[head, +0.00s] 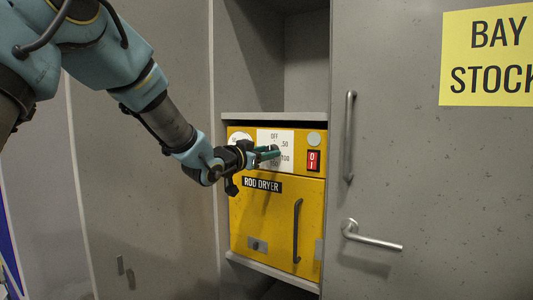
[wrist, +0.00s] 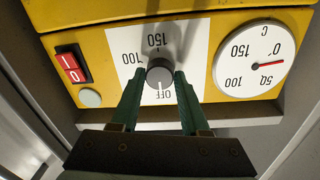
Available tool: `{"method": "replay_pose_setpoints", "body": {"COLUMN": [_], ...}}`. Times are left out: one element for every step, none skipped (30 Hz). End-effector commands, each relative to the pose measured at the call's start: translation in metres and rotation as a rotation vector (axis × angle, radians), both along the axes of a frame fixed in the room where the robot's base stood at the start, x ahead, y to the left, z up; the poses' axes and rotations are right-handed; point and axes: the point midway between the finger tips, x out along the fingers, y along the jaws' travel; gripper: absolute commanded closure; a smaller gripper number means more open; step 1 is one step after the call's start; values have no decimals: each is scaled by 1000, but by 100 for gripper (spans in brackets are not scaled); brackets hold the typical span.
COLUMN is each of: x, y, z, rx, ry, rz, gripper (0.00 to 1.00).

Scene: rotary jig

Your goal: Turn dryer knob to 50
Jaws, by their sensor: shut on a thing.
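The yellow rod dryer (head: 290,210) has a white dial plate (head: 262,136) marked OFF, 50, 100 and 150. The round dark knob (wrist: 159,71) sits at the plate's middle in the wrist view, which is upside down. A pale mark on the knob appears to face OFF. My gripper (wrist: 160,76) has its green fingers on either side of the knob, shut on it. There, my gripper (head: 270,153) covers most of the knob.
A red rocker switch (head: 313,160) and a round pale button are beside the dial plate. A round gauge (wrist: 254,57) is on its other side, with a red needle near 0. The dryer door's dark handle (head: 297,231) is below. Grey cabinet panels flank the dryer.

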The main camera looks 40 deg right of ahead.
Motion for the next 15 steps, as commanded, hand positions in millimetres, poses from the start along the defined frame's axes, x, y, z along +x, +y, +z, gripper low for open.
{"method": "replay_pose_setpoints", "body": {"x": [0, 0, 0, 0, 0, 0, 0, 0, 0, 0, 0, 0, 0, 0, 0], "y": [0, 0, 0, 0, 0, 0, 0, 0, 0, 0, 0, 0, 0, 0, 0], "z": [0, 0, 0, 0, 0, 0, 0, 0, 0, 0, 0, 0, 0, -1, -1], "rx": [0, 0, 0, 0, 0, 0, 0, 0, 0, 0, 0, 1, 1, 2, 3], "ry": [0, 0, 0, 0, 0, 0, 0, 0, 0, 0, -1, -2, -4, -7, -13], "rz": [0, 0, 0, 0, 0, 0, 0, -1, -1, -1, -1, -1, -1, -1, -1], "gripper": [81, 84, 89, 92, 96, 100, 100, 100, 100, 100, 100, 100, 100, 100, 100]}}
